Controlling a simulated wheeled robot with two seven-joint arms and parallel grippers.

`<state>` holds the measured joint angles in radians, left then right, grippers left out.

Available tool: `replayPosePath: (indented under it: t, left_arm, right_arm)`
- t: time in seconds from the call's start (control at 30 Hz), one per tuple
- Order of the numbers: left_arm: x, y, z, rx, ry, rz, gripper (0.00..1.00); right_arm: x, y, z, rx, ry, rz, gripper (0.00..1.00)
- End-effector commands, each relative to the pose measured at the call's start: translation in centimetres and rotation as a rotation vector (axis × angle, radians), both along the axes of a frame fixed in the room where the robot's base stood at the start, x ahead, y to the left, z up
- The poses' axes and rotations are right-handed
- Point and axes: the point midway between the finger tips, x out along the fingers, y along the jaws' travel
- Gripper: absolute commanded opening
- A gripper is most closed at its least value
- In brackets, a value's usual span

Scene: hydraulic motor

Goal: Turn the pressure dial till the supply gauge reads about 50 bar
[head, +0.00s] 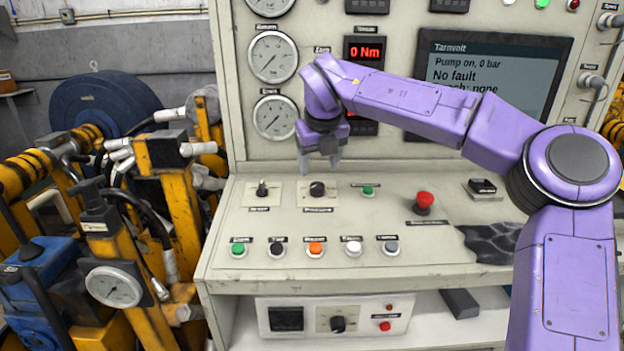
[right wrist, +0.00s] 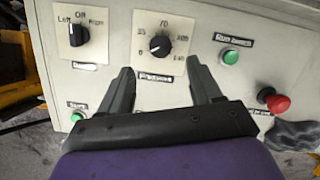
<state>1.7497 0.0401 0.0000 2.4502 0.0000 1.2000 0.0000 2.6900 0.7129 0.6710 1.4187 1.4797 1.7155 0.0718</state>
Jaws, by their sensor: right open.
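The pressure dial (head: 317,190) is a black knob on a pale plate on the sloping desk of the test bench. In the right wrist view the dial (right wrist: 160,46) has a scale around it with 70 at the top; its pointer is too small to read surely. My right gripper (head: 320,166) is open and empty, above and behind the dial in the head view. In the right wrist view its fingers (right wrist: 161,78) are spread, with the dial beyond them, apart. Round gauges (head: 273,57) (head: 276,117) stand on the upright panel; their labels are unreadable. My left gripper is out of view.
A screen (head: 485,85) reads "Pump on, 0 bar" and "No fault". A selector knob (head: 262,189) is left of the dial, a green button (head: 368,191) and red mushroom button (head: 424,202) right. Several buttons (head: 316,249) line the front. Yellow machinery (head: 170,180) stands left.

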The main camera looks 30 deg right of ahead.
Motion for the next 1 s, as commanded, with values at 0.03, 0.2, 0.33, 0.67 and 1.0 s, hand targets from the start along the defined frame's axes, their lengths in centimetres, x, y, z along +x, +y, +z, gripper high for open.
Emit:
replayPosePath:
  t: [0.03,0.2,0.33,0.67,1.0]
  left_arm:
    - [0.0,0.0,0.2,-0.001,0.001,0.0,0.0]
    - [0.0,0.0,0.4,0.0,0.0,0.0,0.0]
    - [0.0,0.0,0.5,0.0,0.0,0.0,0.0]
    - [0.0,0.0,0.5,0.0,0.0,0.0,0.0]
    - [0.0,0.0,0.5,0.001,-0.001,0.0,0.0]
  right_arm:
    - [0.5,-0.3,-1.2,0.0,0.006,0.0,0.64]
    - [1.9,-0.9,-4.7,0.0,0.006,0.001,0.64]
    - [2.6,-1.2,-6.4,0.0,0.005,-0.001,0.64]
    - [2.9,-1.4,-7.1,0.0,0.003,0.001,0.64]
    - [2.9,-1.4,-7.1,0.0,0.002,-0.002,0.09]
